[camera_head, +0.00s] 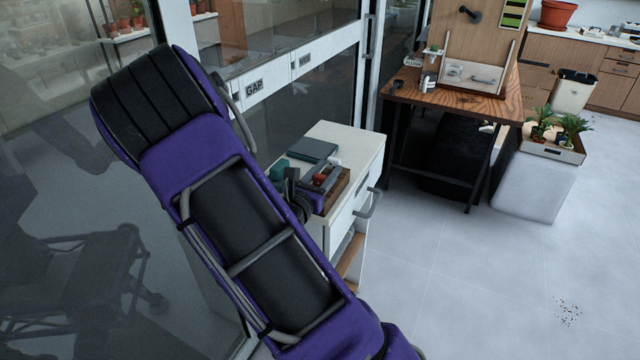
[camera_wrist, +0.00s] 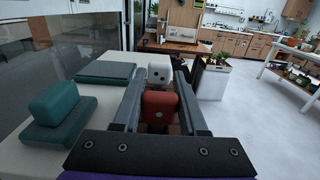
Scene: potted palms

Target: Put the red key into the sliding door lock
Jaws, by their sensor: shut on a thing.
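The red key (camera_wrist: 160,106), a red block-like head in this view, sits between the two grey fingers of my gripper (camera_wrist: 159,86). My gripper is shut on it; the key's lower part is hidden. In the head view, my gripper (camera_head: 303,196) is low over the white cabinet, beside a wooden holder (camera_head: 337,188), with a bit of the red key (camera_head: 319,178) showing. I cannot tell whether the key is still in the holder. The glass sliding door (camera_head: 300,110) has a white rail labelled GAP; I cannot make out its lock.
A pale dotted block (camera_wrist: 159,73) stands just beyond the key. A teal block on a base (camera_wrist: 58,104) and a dark flat case (camera_head: 312,149) lie on the white cabinet (camera_head: 352,140). A wooden table (camera_head: 450,98) stands behind.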

